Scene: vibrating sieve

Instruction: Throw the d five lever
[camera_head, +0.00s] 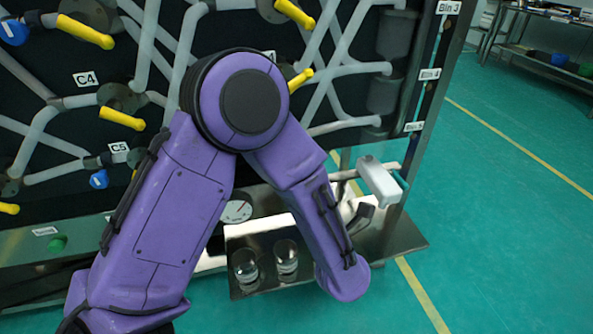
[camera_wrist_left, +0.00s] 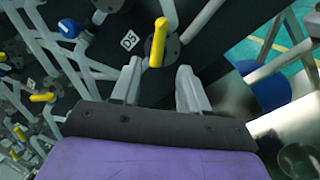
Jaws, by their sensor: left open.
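The D5 label (camera_wrist_left: 129,41) is a white tag on the dark panel in the left wrist view. Just right of it is a yellow lever (camera_wrist_left: 158,42) on a round dark mount. My left gripper (camera_wrist_left: 158,82) is open, with one pale finger on each side of the lever's lower end as seen in this view. I cannot tell whether the lever is between the fingers or still beyond their tips. In the head view my purple left arm covers part of the panel, and neither its gripper nor the D5 label shows. My right gripper is not in view.
Other yellow levers (camera_head: 122,118) and blue handles (camera_head: 98,179) sit among grey pipes on the panel. Green floor (camera_head: 500,200) is clear at right.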

